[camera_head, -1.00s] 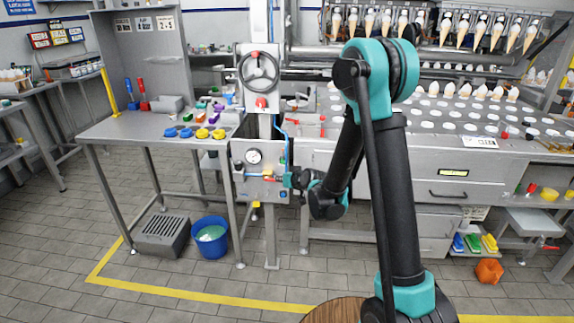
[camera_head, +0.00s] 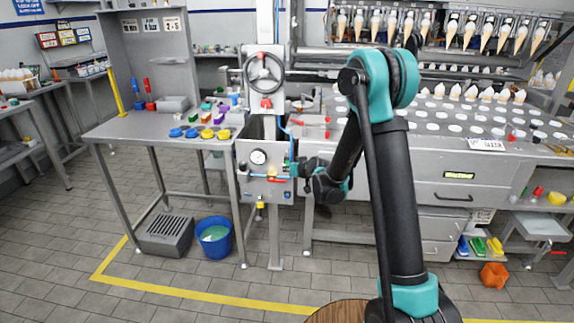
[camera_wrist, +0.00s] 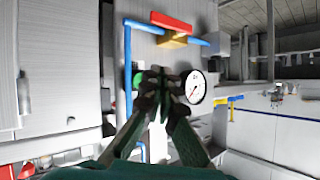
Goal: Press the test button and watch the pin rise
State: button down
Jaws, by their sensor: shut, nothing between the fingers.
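A grey metal box (camera_head: 246,184) on the post carries a round white gauge (camera_head: 258,157) and a brass valve with a red handle (camera_head: 281,180). My gripper (camera_head: 294,168) is at the box's right side, level with the lower part of the gauge. In the wrist view my gripper (camera_wrist: 160,82) is shut and empty, its tips in front of the panel beside the gauge (camera_wrist: 193,87). A round green part (camera_wrist: 138,80), possibly the test button, shows just left of the fingertips, partly hidden by them. I cannot tell whether they touch. I cannot make out the pin.
A handwheel (camera_head: 263,72) is above the box. A steel table (camera_head: 130,127) stands left, a blue bucket (camera_head: 214,238) below it.

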jog(key=shift+w, duration=0.65)
dwell(1.0)
jog(key=shift+w, duration=0.4)
jog(key=shift+w, duration=0.5)
dwell(0.7)
jog(key=shift+s, duration=0.15)
dwell(1.4)
jog(key=shift+s, duration=0.8)
jog(key=shift+s, duration=0.1)
jog(key=s, duration=0.4)
jog(key=shift+s, duration=0.4)
